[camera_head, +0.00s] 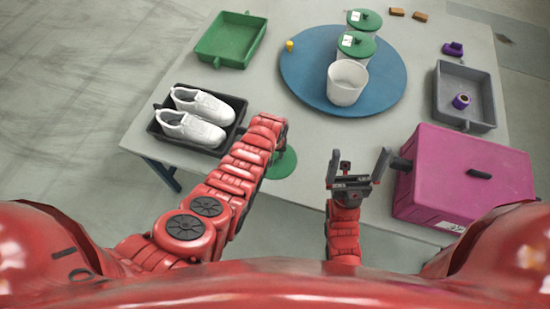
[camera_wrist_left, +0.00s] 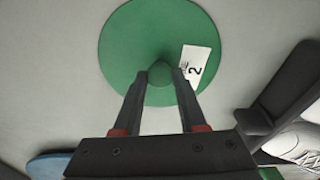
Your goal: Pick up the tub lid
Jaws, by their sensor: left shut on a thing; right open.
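The green round tub lid (camera_head: 284,165) is near the front edge of the table, partly hidden by my left arm. In the left wrist view the lid (camera_wrist_left: 125,45) shows its centre knob (camera_wrist_left: 160,73) and a white label marked 2. My left gripper (camera_wrist_left: 160,80) is shut on the knob. I cannot tell whether the lid touches the table. My right gripper (camera_head: 358,165) is open and empty, right of the lid. An open white tub (camera_head: 346,90) stands on the blue round mat (camera_head: 302,75).
Two tubs with green lids (camera_head: 357,45) stand behind the open tub. White shoes (camera_head: 190,118) sit in a black tray (camera_head: 157,127) at left. A green tray (camera_head: 228,40) is at back left. A magenta box (camera_head: 465,180) and grey tray (camera_head: 466,78) are at right.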

